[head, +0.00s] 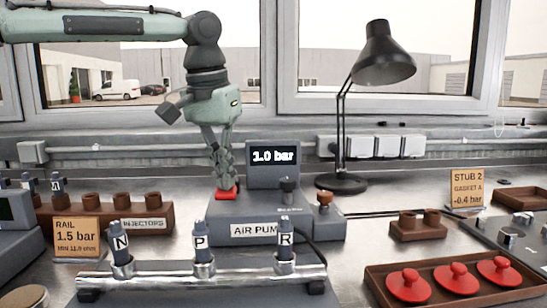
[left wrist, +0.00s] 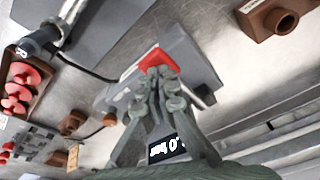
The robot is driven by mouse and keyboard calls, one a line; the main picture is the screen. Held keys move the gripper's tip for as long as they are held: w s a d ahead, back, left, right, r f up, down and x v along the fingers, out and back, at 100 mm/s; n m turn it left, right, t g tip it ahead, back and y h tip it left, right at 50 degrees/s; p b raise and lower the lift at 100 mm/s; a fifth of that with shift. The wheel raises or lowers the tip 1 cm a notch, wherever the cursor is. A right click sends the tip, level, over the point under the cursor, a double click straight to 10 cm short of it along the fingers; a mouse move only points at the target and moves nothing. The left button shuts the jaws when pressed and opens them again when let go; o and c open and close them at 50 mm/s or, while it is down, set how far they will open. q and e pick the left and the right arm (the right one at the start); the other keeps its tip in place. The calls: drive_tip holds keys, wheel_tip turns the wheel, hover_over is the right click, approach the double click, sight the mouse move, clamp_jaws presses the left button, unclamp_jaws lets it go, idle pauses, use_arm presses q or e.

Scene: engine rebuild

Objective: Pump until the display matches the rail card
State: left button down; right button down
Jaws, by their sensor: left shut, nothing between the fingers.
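The grey air pump (head: 225,232) stands in the middle of the bench. Its display (head: 273,157) reads 1.0 bar. The orange rail card (head: 77,237) at the left reads RAIL 1.5 bar, with a smaller line below. My left gripper (head: 226,186) is shut and empty, pointing down at the red button (head: 227,195) on the pump's left top. Its fingertips are at the button and hide part of it; I cannot tell whether it is pressed. The left wrist view shows the fingertips (left wrist: 159,76) over the red button (left wrist: 153,59). My right gripper is not in view.
A metal rail (head: 200,275) with injectors marked N, P and R lies in front of the pump. A black lamp (head: 342,183) stands behind right. A brown tray (head: 372,275) with red knobbed parts is at front right. The STUB 2 card (head: 467,188) stands farther right.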

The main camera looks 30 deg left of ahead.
use_arm(q)
drive_tip(key=shift+s+x, duration=0.25)
drive_tip(key=shift+x, duration=0.85)
drive_tip(key=shift+w+v, duration=0.2)
drive_tip(key=shift+v, duration=0.85)
drive_tip(key=shift+w+v, duration=0.25)
drive_tip(key=shift+v, duration=0.8)
